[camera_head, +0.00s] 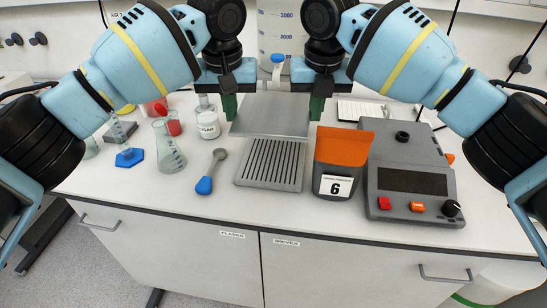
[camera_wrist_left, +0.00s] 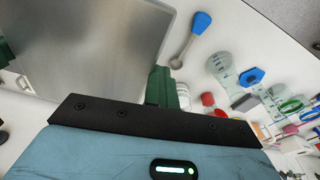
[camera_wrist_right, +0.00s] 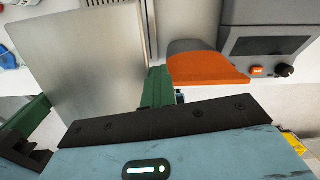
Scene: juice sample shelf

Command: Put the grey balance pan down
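The grey balance pan (camera_head: 270,113) is a flat, square metal plate, roughly level between my two grippers. My left gripper (camera_head: 230,106) is at its left edge, and my right gripper (camera_head: 317,106) is at its right edge. Their green fingers appear closed on the edges. The pan fills much of the left wrist view (camera_wrist_left: 95,45) and the right wrist view (camera_wrist_right: 85,65). In the head view it shows just behind a grey slotted plate (camera_head: 270,164). The gap between the pan and the bench is hard to judge.
An orange-and-grey bin (camera_head: 337,185) labelled 6 and a grey instrument (camera_head: 412,180) stand to the right. A blue-handled spoon (camera_head: 205,185), a white jar (camera_head: 208,125) and a flask (camera_head: 168,148) are to the left. The front left bench (camera_head: 130,190) is clear.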

